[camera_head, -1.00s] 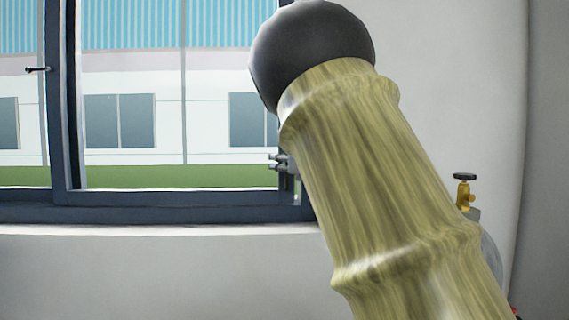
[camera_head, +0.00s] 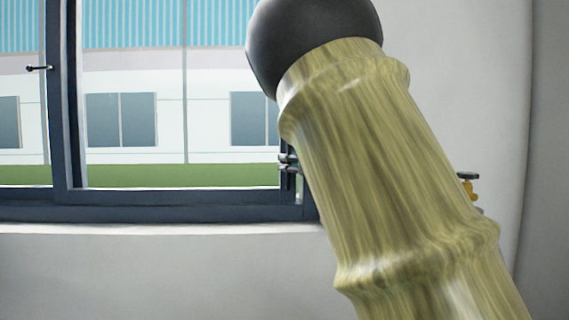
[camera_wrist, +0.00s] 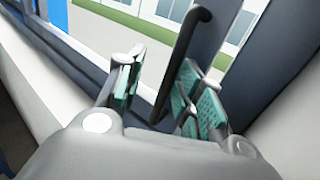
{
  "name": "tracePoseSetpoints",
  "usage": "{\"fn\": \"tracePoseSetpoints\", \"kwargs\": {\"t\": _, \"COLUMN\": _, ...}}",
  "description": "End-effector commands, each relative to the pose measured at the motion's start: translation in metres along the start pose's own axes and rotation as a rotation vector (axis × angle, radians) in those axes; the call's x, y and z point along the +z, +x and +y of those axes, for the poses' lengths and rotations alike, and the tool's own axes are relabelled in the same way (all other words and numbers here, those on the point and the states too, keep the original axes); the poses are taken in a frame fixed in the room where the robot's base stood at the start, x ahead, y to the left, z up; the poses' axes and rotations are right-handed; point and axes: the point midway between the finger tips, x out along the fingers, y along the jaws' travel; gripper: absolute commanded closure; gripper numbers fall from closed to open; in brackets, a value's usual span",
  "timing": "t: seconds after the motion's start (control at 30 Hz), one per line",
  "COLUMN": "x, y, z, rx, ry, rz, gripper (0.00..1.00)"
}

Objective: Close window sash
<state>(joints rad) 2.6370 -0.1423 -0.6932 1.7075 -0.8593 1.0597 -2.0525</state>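The window sash (camera_head: 62,120) has a dark blue-grey frame and fills the left and middle of the head view. A small dark handle (camera_head: 38,68) sticks out at its left. In the wrist view, an upright dark bar handle (camera_wrist: 182,58) stands in front of a dark frame post. My gripper (camera_wrist: 160,78) is open, with teal pads on both sides of the bar. Gaps show between pads and bar, so it is not gripped. In the head view my gripper (camera_head: 287,163) shows only as small dark parts by the window's right side; my arm hides the rest.
A pale sill (camera_head: 150,229) and grey wall run below the window. A yellow valve with a dark knob (camera_head: 469,184) stands at the right, partly behind my arm. The wall at right looks bare.

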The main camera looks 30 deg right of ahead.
Motion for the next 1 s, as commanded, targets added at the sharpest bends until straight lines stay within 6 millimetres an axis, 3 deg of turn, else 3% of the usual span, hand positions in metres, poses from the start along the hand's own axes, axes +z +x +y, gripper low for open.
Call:
{"fn": "tracePoseSetpoints", "kwargs": {"t": 0.2, "x": 0.001, "y": -0.042, "z": 0.000, "rx": -0.001, "ry": 0.001, "rz": -0.001, "gripper": 0.66}}
{"fn": "tracePoseSetpoints", "kwargs": {"t": 0.4, "x": 0.000, "y": -0.068, "z": -0.001, "rx": -0.001, "ry": 0.001, "rz": 0.000, "gripper": 0.66}}
{"fn": "tracePoseSetpoints", "kwargs": {"t": 0.6, "x": 0.001, "y": -0.080, "z": -0.001, "rx": 0.000, "ry": 0.001, "rz": -0.002, "gripper": 0.66}}
{"fn": "tracePoseSetpoints", "kwargs": {"t": 0.87, "x": 0.000, "y": -0.080, "z": -0.001, "rx": 0.000, "ry": 0.001, "rz": -0.001, "gripper": 0.66}}
{"fn": "tracePoseSetpoints", "kwargs": {"t": 1.0, "x": -0.008, "y": -0.078, "z": -0.001, "rx": -0.003, "ry": 0.021, "rz": 0.005, "gripper": 0.88}}
